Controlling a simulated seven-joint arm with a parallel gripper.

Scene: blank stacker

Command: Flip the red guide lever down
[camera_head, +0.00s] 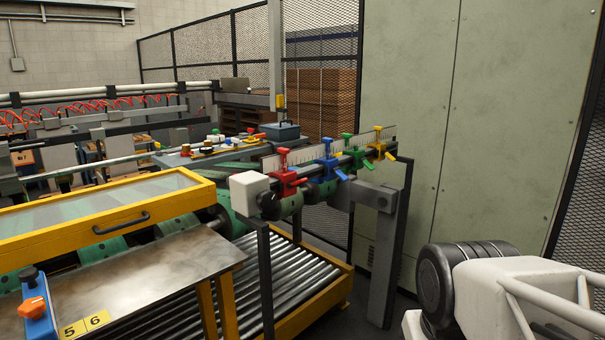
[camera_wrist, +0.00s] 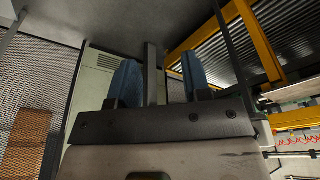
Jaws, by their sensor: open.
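The red guide (camera_head: 287,178) sits on a horizontal rail in the middle of the head view, the leftmost of a row of coloured guides. It has a red knob on top, and its small red lever (camera_head: 298,182) sticks out toward the right; its exact angle is hard to tell. My gripper (camera_wrist: 160,80) shows in the wrist view with two blue fingers spread apart and nothing between them. A dark post shows behind the gap. The red lever cannot be made out in the wrist view. In the head view my arm is at the lower right, well apart from the guides.
Blue (camera_head: 328,165), green (camera_head: 355,153) and yellow (camera_head: 380,145) guides follow on the rail. A white block (camera_head: 248,192) caps its near end. A grey post (camera_head: 384,250) stands under the rail. A roller conveyor (camera_head: 270,280) and metal table (camera_head: 140,275) lie left.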

